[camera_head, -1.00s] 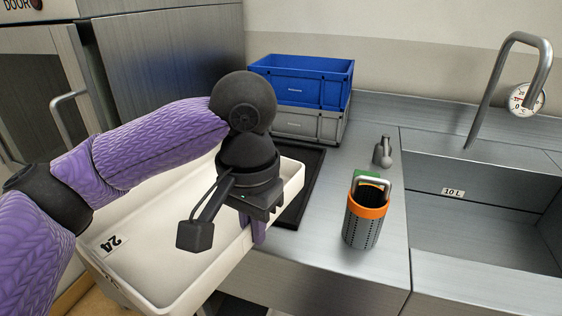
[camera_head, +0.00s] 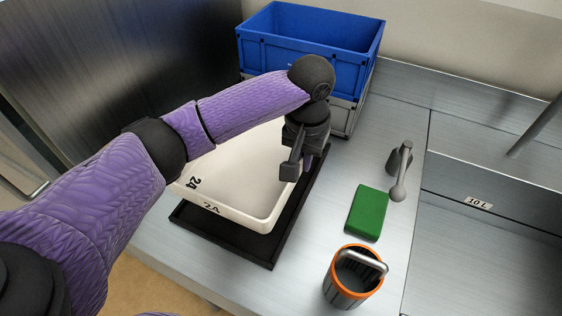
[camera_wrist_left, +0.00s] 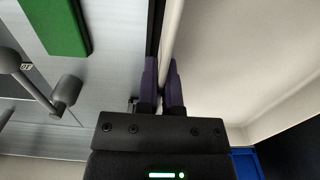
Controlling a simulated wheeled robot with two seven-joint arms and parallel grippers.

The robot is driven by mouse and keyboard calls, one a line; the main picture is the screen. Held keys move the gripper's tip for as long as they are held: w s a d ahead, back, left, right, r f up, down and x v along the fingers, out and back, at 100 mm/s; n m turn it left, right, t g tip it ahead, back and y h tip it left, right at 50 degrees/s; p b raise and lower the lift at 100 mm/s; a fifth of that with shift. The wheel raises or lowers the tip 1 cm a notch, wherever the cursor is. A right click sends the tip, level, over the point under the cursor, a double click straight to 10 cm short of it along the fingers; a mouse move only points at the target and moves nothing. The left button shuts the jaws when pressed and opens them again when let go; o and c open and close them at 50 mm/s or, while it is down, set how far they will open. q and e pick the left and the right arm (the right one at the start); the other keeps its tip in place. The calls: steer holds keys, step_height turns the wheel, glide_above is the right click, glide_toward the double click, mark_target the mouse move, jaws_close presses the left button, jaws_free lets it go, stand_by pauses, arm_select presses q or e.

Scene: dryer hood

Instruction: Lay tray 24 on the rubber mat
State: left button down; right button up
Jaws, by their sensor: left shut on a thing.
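Tray 24 (camera_head: 262,222) is a shallow white tray with "24" marked at its near left corner. It is over the black rubber mat (camera_head: 230,241), which shows as a dark strip along the tray's near and right sides. I cannot tell whether the tray's underside touches the mat. My left gripper (camera_head: 306,165) is at the tray's right side. In the left wrist view its purple fingers (camera_wrist_left: 164,75) are shut on the tray's rim (camera_wrist_left: 171,30). The far part of the mat is hidden by the tray and my arm. My right gripper is not in view.
A blue crate (camera_head: 300,52) on a grey crate (camera_head: 352,115) stands behind the tray. Right of the mat are a green block (camera_head: 367,212), an orange-rimmed basket (camera_head: 345,290) and a small grey tap-like fitting (camera_head: 399,165). The sink (camera_head: 480,245) lies further right.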

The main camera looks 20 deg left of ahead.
mark_target(298, 197)
arm_select(q)
step_height(298, 197, down, 8)
steer(key=shift+s+a+r+b, duration=0.1)
steer(key=shift+s+b, duration=0.05)
steer(key=shift+b, duration=1.05)
steer(key=shift+r, duration=0.1)
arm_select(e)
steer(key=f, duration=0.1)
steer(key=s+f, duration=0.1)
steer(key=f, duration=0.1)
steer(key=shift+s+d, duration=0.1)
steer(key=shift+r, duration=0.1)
arm_select(q)
steer(key=c, duration=0.8)
jaws_free()
steer(key=shift+s+f, duration=0.15)
steer(key=shift+f, duration=0.15)
steer(key=shift+s, duration=0.1)
steer(key=r+p, duration=0.4)
steer(key=r, duration=0.8)
steer(key=shift+w+r, duration=0.2)
steer(key=shift+r, duration=0.1)
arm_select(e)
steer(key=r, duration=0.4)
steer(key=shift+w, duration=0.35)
